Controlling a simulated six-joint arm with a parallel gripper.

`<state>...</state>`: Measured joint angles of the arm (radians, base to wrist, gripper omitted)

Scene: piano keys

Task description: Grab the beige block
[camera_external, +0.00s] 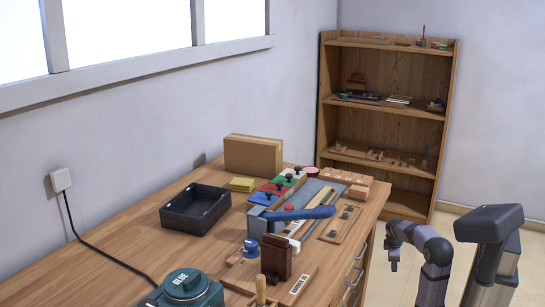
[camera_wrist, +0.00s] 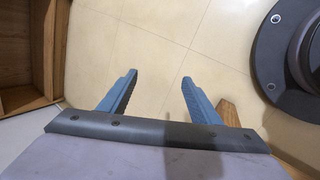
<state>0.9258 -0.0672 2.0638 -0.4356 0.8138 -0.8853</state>
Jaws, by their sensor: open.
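My gripper (camera_wrist: 160,77) shows two blue fingers spread apart, with nothing between them but pale tiled floor beyond. In the external view my gripper (camera_external: 394,265) hangs off the right side of the desk, pointing down, well apart from everything on it. A small light peach-tan block (camera_external: 358,191) lies near the right edge of the desk, beside a longer tan block tray (camera_external: 344,175). A large tan box-like block (camera_external: 252,156) stands at the back of the desk. I cannot tell which of these is the beige block. None of them shows in the wrist view.
A bookshelf (camera_external: 388,120) stands behind. Bare desk lies at the left.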

